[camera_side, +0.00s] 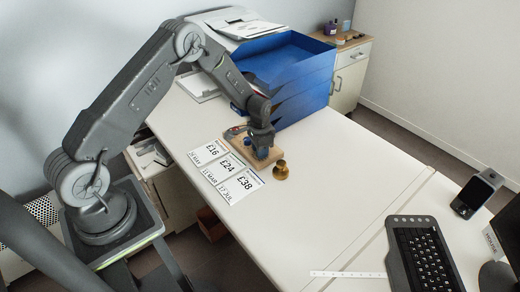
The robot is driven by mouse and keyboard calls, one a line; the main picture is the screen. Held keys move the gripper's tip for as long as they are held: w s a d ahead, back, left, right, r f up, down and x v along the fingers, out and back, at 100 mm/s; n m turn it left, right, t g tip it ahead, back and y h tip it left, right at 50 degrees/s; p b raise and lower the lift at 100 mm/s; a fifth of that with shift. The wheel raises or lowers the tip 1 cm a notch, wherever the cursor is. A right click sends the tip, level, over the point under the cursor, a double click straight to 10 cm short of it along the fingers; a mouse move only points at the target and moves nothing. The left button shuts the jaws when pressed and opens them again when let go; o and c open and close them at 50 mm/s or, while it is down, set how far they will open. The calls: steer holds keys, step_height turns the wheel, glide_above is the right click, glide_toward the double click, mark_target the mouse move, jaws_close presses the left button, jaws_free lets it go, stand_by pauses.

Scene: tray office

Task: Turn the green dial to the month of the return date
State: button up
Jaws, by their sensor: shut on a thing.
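A small wooden board (264,161) lies on the white desk with dials on it. My gripper (261,146) points down over the board and is shut on a dial there. The fingers cover it, and I cannot make out its colour. A blue dial (262,154) shows low by the fingertips, and a red part (236,130) shows at the board's far left end. No green dial can be made out.
A brass knob-like weight (281,170) stands right of the board. Blue stacked trays (305,85) rise close behind my gripper. A keyboard (425,255), a ruler (348,274) and a dark stand (477,194) are at the right. The desk's middle is clear.

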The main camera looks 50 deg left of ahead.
steer(key=n, duration=0.3)
stand_by(0.4)
steer(key=o, duration=0.9)
steer(key=shift+o, duration=0.2)
step_height(320, 180, up, 14)
